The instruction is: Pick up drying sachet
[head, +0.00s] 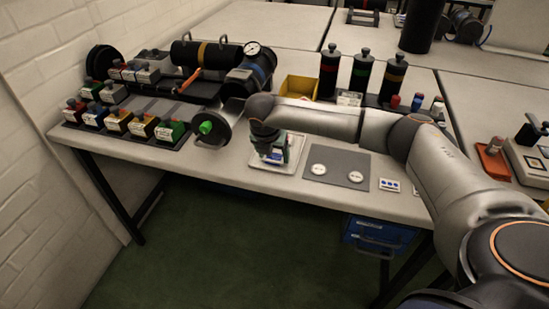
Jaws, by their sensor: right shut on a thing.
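My right gripper (272,156) points down over a small white tray (256,163) near the front edge of the bench. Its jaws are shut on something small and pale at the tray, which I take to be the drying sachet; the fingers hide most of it. I cannot tell whether it touches the tray. My left gripper is not in view.
Right of the tray, a grey mat (337,161) carries two white discs. Left stand an open cylinder with a green knob (205,128) and a rack of colored blocks (117,122). Behind are a yellow bin (300,88) and three dark canisters (361,74).

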